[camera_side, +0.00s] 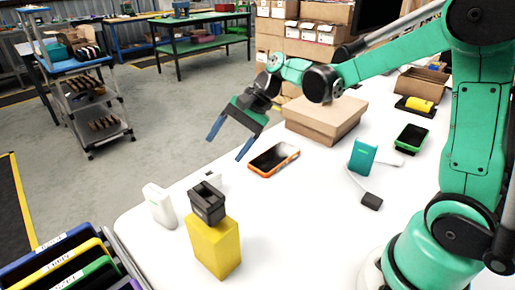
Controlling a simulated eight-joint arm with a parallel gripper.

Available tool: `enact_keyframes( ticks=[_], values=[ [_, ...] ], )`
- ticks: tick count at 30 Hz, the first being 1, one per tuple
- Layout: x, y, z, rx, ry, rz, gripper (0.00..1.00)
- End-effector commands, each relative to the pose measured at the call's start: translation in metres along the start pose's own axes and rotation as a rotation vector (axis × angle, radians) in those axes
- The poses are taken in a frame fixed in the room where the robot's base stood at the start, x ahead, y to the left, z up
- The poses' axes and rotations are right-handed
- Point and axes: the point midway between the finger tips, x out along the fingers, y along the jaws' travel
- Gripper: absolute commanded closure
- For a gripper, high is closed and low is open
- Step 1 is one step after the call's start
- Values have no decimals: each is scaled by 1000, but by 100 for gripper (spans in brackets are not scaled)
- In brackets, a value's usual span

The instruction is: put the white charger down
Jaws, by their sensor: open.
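A white upright block (160,206), which may be the white charger, stands on the white table (290,235) near its left edge. A smaller white piece (213,177) sits just behind a black holder and is partly hidden, so I cannot tell which of the two is the charger. My gripper (229,142) is open, with its two blue fingers apart and nothing between them. It hangs above the table's far left edge, up and to the right of both white things, apart from them.
A yellow block (213,249) bears the black holder (207,202). An orange-rimmed phone (273,160) lies near a closed carton (325,118). A teal device (362,155) with a cable, a green phone (411,138) and a yellow item (419,104) are right. Coloured bins (62,264) stand lower left.

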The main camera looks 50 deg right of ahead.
Motion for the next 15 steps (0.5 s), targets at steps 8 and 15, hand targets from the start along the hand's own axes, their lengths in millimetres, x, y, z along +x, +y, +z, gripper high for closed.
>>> enact_keyframes(
  ticks=[8,15],
  values=[
    [-39,45,37,-631,335,147,27],
    [-54,77,45,-1071,524,292,27]
  ],
)
